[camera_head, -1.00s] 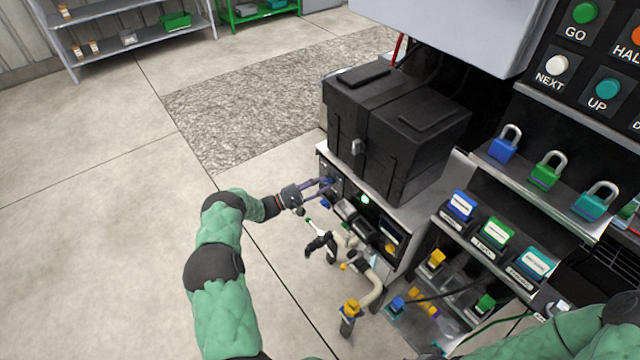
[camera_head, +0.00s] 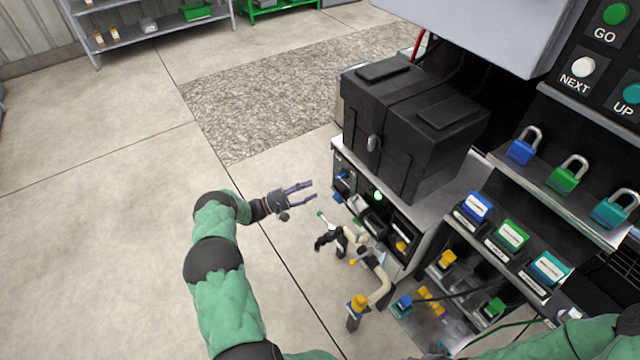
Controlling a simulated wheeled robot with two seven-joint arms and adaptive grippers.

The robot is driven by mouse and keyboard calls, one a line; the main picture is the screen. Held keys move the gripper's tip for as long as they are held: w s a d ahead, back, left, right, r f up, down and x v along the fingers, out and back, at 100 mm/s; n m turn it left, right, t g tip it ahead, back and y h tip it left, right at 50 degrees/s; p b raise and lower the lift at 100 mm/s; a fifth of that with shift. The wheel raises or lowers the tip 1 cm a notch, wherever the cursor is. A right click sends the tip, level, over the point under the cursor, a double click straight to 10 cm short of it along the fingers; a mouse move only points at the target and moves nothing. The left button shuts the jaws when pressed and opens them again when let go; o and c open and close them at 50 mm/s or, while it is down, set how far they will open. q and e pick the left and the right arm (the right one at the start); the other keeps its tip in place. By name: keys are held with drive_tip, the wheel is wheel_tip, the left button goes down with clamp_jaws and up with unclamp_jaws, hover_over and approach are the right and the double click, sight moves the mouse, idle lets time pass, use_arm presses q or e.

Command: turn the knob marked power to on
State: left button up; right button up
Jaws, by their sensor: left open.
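A low front panel under a black case carries a small blue knob (camera_head: 342,177) at its left end. Its marking is too small to read, so I cannot tell whether it is the power knob or how it is set. A green lamp (camera_head: 377,195) glows to the right of it. My left gripper (camera_head: 313,191) is open and empty, left of the panel. Its fingertips point at the panel, with a gap between them and the blue knob. My right gripper is out of view; part of my right arm shows at the bottom right.
The black case (camera_head: 415,120) sits above the panel. Pipes with a yellow-topped valve (camera_head: 357,303) stick out below. Blue, green and teal padlocks (camera_head: 565,175) stand on a shelf at right. The floor left of my left arm is clear.

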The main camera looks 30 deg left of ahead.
use_arm(q)
drive_tip(key=shift+v, duration=1.05)
drive_tip(key=shift+d, duration=0.1)
drive_tip(key=s+d+f+m+g+p, duration=0.15)
drive_tip(key=d+f+g, duration=0.25)
drive_tip(key=d, duration=0.4)
drive_tip(key=s+d+f+m+g+y+p, duration=0.1)
drive_tip(key=s+d+f+g, duration=0.3)
drive_tip(key=d, duration=0.5)
drive_tip(key=s+d+f+m+g+p, duration=0.1)
drive_tip(key=s+d+f+g, duration=0.15)
drive_tip(key=d+g, duration=0.4)
drive_tip(key=s+d+m+g+y+p, duration=0.1)
drive_tip(key=s+d+m+g+y, duration=0.1)
drive_tip(key=s+d+m+y, duration=0.45)
drive_tip(key=s+d+m+g+y+p, duration=0.1)
drive_tip(key=s+d+m+g+p, duration=0.15)
drive_tip(key=s, duration=0.65)
drive_tip(key=s+d+r+m+t, duration=0.2)
drive_tip(key=d+r+m+t, duration=0.1)
drive_tip(key=d+r, duration=0.1)
drive_tip(key=shift+r+m+y, duration=0.35)
drive_tip(key=shift+r, duration=0.25)
